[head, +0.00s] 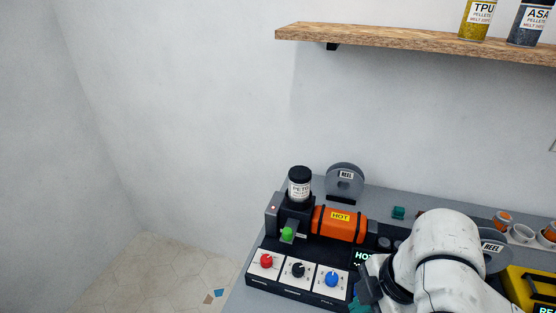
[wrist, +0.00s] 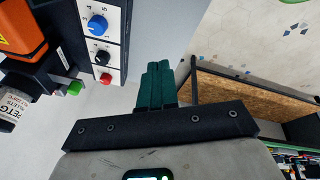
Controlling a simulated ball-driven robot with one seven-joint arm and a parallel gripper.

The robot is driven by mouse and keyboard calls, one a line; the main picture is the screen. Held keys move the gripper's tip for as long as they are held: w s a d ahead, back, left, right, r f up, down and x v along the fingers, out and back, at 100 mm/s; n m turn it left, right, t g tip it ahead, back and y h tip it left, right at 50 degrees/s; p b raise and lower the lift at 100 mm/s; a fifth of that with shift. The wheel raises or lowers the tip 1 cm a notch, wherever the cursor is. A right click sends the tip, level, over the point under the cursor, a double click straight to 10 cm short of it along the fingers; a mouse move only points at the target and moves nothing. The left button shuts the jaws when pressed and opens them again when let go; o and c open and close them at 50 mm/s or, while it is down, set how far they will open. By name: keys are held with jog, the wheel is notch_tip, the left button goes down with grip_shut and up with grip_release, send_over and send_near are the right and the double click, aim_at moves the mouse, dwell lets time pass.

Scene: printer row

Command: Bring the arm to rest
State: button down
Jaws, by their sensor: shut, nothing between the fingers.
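My arm shows at the lower right of the head view, white and bent over the bench. My gripper shows in the wrist view (wrist: 158,68), with its dark green fingers together and nothing between them. In the head view a little of the green gripper shows beside the machine's right end, mostly hidden by the arm. In the wrist view the fingers point past the edge of the grey bench (wrist: 172,30), apart from the machine's knobs.
The extruder machine (head: 290,284) has red, black and blue knobs, an orange HOT barrel (head: 340,223) and a PETG jar (head: 299,184). A reel (head: 345,182) stands behind. Cups (head: 522,234) and a yellow item (head: 530,285) are at right. A shelf (head: 400,42) hangs above. Floor at left is clear.

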jog(key=w+a+r+m+t+y, duration=0.3)
jog(key=w+a+r+m, duration=0.15)
jog(key=a+r, duration=0.2)
jog(key=s+d+f+m+h, duration=0.1)
jog(key=s+d+f+m, duration=0.4)
jog(key=f, duration=0.3)
jog(key=s+d+f+m+h, duration=0.1)
jog(key=s+d+f+m, duration=0.1)
jog(key=s+f+m, duration=0.4)
jog(key=s+d+f+m+g+h, duration=0.3)
jog(key=s+d+f+m+h, duration=0.1)
jog(key=s+d+f, duration=0.6)
jog(key=s+d+m, duration=0.1)
jog(key=s+d, duration=0.1)
jog(key=s, duration=0.2)
jog(key=shift+d+f, duration=0.15)
jog(key=shift+f, duration=0.15)
